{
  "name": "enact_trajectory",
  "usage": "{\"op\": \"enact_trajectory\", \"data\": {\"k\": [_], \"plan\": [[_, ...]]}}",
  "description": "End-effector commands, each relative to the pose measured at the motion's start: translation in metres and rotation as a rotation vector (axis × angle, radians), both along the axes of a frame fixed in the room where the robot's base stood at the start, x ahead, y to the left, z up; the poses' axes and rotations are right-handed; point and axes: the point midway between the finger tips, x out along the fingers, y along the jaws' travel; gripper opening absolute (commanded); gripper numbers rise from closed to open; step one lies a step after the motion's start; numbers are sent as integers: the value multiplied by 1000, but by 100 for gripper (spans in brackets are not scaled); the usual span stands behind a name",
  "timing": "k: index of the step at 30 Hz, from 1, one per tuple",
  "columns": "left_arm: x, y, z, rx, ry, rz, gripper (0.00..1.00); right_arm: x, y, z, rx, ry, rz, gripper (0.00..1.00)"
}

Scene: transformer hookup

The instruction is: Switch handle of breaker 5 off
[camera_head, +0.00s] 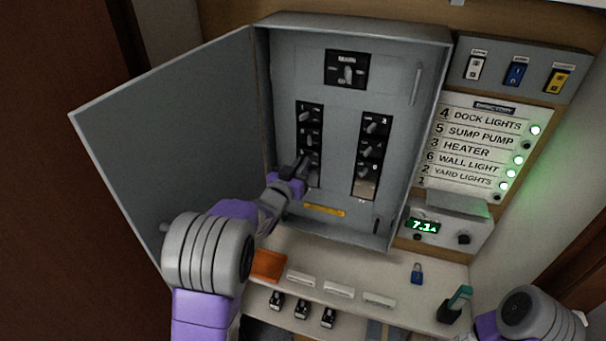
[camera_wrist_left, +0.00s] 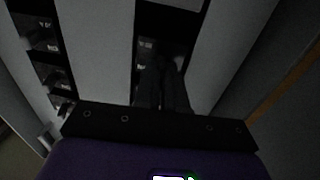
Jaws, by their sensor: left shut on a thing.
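The open breaker panel (camera_head: 292,62) has two black columns of breakers below a main switch (camera_head: 346,70). Breaker 5 (camera_head: 313,178) is at the bottom of the left column, mostly covered by my left gripper (camera_head: 302,164). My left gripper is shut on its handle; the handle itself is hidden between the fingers. In the dark left wrist view, the fingers (camera_wrist_left: 162,88) reach into a black breaker strip, and the handle's position cannot be made out. My right arm shows at the lower right of the head view, with its gripper out of view.
The panel door (camera_head: 165,130) stands open at left. A directory (camera_head: 480,150) at right has several green lamps; the lamp beside the sump pump row looks dark. Below, a shelf holds a blue padlock (camera_head: 417,272), an orange block (camera_head: 268,265) and small parts.

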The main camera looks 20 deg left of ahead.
Motion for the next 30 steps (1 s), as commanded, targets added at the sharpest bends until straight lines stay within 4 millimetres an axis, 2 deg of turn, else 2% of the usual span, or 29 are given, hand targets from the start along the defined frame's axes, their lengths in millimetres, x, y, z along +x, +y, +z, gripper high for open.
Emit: {"op": "enact_trajectory", "data": {"k": [9, 29, 30], "plan": [[1, 7, -1, 0, 1, -85, 0, 0, 0, -14, 0, 0, 0, 29], [2, 7, 0, -1, 4, -125, 0, 0, 0, -17, 0, 0, 0, 29], [2, 7, -1, -1, 4, -125, 13, 0, 0, -17, 0, 0, 0, 29]]}}
